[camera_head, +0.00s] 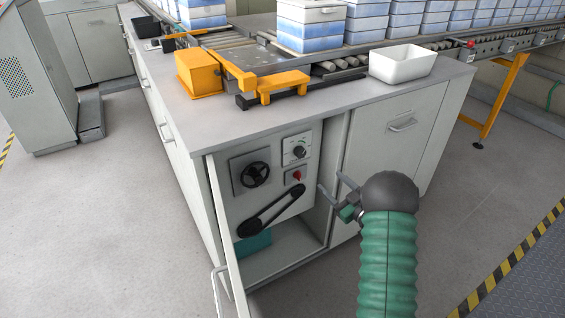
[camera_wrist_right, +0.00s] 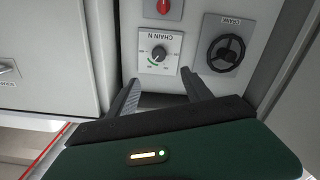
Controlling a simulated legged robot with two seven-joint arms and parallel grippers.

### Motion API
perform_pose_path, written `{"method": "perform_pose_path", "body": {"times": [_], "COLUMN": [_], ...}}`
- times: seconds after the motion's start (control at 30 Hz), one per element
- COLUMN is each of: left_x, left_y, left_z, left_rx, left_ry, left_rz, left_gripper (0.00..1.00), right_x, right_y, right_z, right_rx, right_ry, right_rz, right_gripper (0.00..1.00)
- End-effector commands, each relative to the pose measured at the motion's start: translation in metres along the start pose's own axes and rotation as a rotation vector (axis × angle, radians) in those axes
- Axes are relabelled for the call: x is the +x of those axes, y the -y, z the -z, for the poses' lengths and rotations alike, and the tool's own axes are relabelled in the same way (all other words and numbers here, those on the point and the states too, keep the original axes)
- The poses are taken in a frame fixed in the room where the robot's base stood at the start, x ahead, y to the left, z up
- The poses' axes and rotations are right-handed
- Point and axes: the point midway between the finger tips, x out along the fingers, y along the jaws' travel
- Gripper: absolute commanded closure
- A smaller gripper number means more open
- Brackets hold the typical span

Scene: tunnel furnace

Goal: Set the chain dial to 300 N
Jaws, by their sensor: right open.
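The chain dial (camera_head: 299,149) is a dark round knob on a white plate, at the upper right of the control panel in the cabinet. In the right wrist view, the dial (camera_wrist_right: 158,54) appears upside down with the label "CHAIN N" and a green arc. Its numbers are too small to read. My right gripper (camera_head: 336,189) is open and empty, to the right of and below the dial in the head view. In the right wrist view, the gripper (camera_wrist_right: 162,72) has its fingers apart, with the dial framed between and beyond the tips. My left gripper is not in view.
A black crank wheel (camera_head: 256,175), a red switch (camera_head: 294,176) and a black belt-like arm (camera_head: 270,210) share the panel. The open cabinet door (camera_head: 222,250) stands on the left. A white tray (camera_head: 402,65) and orange box (camera_head: 199,74) sit on the counter above.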

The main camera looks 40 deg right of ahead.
Motion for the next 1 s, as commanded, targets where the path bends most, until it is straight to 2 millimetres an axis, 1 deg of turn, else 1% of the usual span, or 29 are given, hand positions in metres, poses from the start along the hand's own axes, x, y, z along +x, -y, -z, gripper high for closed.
{"method": "perform_pose_path", "body": {"times": [0.07,0.17,0.5,0.6,0.7,0.8,1.0], "left_x": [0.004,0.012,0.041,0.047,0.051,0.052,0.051], "left_y": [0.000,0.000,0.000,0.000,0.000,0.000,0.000], "left_z": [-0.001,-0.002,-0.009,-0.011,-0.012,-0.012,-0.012], "left_rx": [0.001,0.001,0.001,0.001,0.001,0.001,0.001], "left_ry": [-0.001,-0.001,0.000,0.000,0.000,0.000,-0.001], "left_rz": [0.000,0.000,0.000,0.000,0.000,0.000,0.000], "left_gripper": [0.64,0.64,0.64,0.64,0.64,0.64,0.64], "right_x": [0.011,0.033,0.122,0.143,0.157,0.164,0.166], "right_y": [0.001,0.003,0.004,0.003,0.002,0.002,0.002], "right_z": [-0.001,-0.002,-0.002,-0.002,-0.001,0.001,0.002], "right_rx": [-0.002,-0.004,-0.007,-0.006,-0.005,-0.004,-0.003], "right_ry": [-0.002,-0.004,-0.005,-0.004,-0.003,-0.002,-0.001], "right_rz": [0.003,0.004,0.004,0.003,0.003,0.002,0.002], "right_gripper": [0.42,0.42,0.42,0.42,0.42,0.42,0.42]}}
